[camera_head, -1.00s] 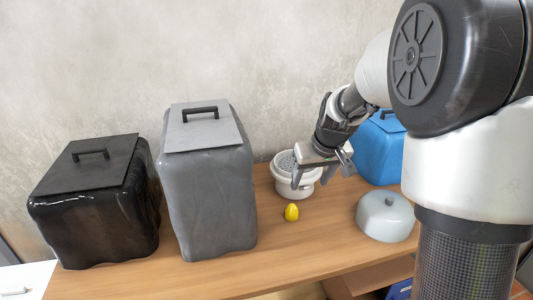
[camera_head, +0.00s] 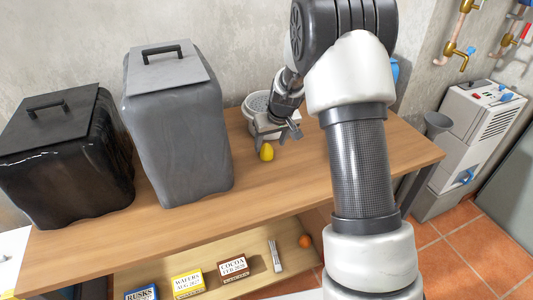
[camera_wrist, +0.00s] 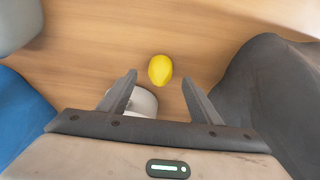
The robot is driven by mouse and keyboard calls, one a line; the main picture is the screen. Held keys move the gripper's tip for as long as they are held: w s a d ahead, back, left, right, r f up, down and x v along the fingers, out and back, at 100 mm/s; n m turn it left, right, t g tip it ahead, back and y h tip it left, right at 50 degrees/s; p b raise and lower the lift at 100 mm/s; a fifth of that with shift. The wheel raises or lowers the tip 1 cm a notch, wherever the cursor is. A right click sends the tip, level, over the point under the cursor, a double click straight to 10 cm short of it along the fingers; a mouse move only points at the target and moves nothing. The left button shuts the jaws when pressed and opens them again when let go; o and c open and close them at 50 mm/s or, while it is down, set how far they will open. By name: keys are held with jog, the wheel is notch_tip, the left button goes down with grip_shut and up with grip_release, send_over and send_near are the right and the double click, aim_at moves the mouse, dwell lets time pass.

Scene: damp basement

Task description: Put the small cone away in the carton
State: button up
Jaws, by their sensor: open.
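A small yellow, egg-shaped object (camera_head: 266,152) stands on the wooden table; I cannot tell whether it is the small cone. It also shows in the wrist view (camera_wrist: 160,69), just beyond and between my fingertips. My gripper (camera_head: 276,138) is open and empty, low over the table beside it. I see no thing that is plainly a cone. Small printed boxes lie on the lower shelf: a cocoa box (camera_head: 233,269), a wafers box (camera_head: 187,284) and a rusks box (camera_head: 141,293). I cannot tell whether any is the carton.
A grey bin (camera_head: 178,130) and a black bin (camera_head: 62,165) stand left on the table (camera_head: 290,185). A white round pot (camera_head: 256,103) is behind my gripper. A blue bin (camera_head: 396,70) is mostly hidden by my arm.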

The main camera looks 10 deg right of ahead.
aim_at(268, 147)
jog(key=b+x, duration=0.1)
jog(key=x, duration=0.4)
jog(key=shift+w+a, duration=0.15)
jog(key=shift+w, duration=0.1)
jog(key=c, duration=1.2)
jog(key=shift+r, duration=0.1)
